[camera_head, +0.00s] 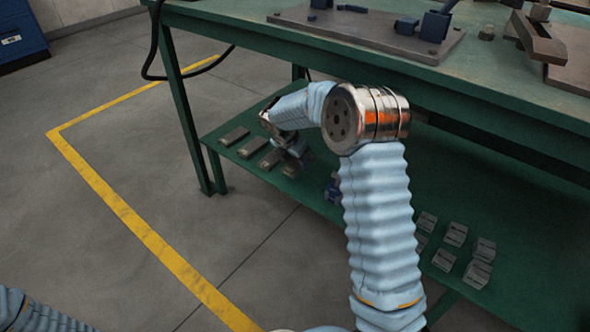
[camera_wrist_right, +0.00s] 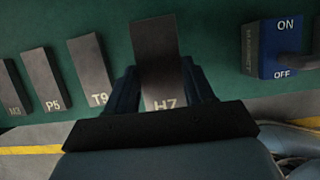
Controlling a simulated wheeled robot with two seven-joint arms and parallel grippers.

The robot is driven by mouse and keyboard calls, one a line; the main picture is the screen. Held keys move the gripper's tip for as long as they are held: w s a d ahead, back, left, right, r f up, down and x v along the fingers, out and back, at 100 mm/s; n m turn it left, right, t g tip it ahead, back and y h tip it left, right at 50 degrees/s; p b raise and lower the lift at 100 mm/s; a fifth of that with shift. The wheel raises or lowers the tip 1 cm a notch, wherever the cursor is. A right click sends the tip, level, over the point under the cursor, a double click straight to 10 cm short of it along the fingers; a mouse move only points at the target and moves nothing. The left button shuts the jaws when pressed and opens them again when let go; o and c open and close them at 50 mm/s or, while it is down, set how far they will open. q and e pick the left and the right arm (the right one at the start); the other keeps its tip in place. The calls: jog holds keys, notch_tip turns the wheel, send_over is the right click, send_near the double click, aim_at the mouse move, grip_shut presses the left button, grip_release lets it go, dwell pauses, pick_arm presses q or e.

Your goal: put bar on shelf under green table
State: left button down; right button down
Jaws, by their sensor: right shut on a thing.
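My right gripper (camera_wrist_right: 165,95) is shut on a dark grey bar marked H7 (camera_wrist_right: 155,50), which stands out between its two blue fingers in the right wrist view. In the head view my right gripper (camera_head: 287,150) is over the lower shelf (camera_head: 330,190) of the green table (camera_head: 465,75), at the shelf's left part. The wrist and fingers largely hide the bar there. I cannot tell whether the bar touches the shelf. My left arm shows only at the bottom left corner; its gripper is out of view.
Similar bars, among them P5 (camera_wrist_right: 41,80) and T9 (camera_wrist_right: 91,75), lie in a row beside the held bar. A blue ON/OFF switch box (camera_wrist_right: 272,50) is on its right. Several grey blocks (camera_head: 456,234) sit further right on the shelf. The tabletop overhangs the shelf.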

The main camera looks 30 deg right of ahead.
aim_at(293, 163)
jog(key=shift+w+f, duration=0.2)
jog(key=shift+w, duration=0.05)
jog(key=f, duration=0.1)
jog(key=f+b, duration=0.1)
jog(key=f, duration=0.1)
jog(key=shift+w+f+b, duration=0.25)
jog(key=shift+f+b, duration=0.05)
jog(key=shift+b, duration=0.05)
jog(key=shift+c, duration=2.1)
grip_release()
jog(key=shift+f, duration=0.1)
